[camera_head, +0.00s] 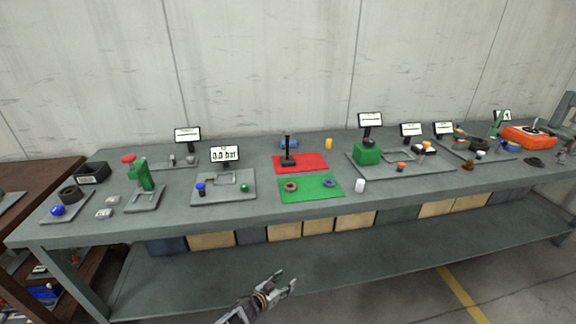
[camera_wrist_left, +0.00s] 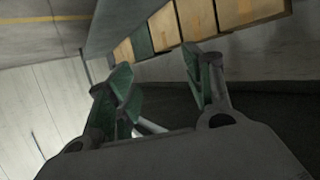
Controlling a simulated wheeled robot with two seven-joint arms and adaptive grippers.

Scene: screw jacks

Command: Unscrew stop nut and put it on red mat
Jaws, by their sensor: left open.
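The red mat (camera_head: 313,161) lies on the grey workbench near its middle. A black upright screw-like post on a block (camera_head: 288,152) stands on the mat's left part. I cannot make out which part is the stop nut at this size. A red ring (camera_head: 291,187) and a blue ring (camera_head: 329,184) lie on the green mat (camera_head: 310,194) in front of the red mat. My left gripper (camera_head: 281,287) is low in front of the bench, apart from everything. It is open and empty, and its fingers also show in the left wrist view (camera_wrist_left: 162,78). My right gripper is out of view.
The bench's front edge (camera_head: 330,211) lies between my left gripper and the mats. A white cylinder (camera_head: 360,186) stands right of the green mat. A yellow cylinder (camera_head: 328,144) stands behind the red mat. A lower shelf (camera_head: 380,250) with boxes runs underneath.

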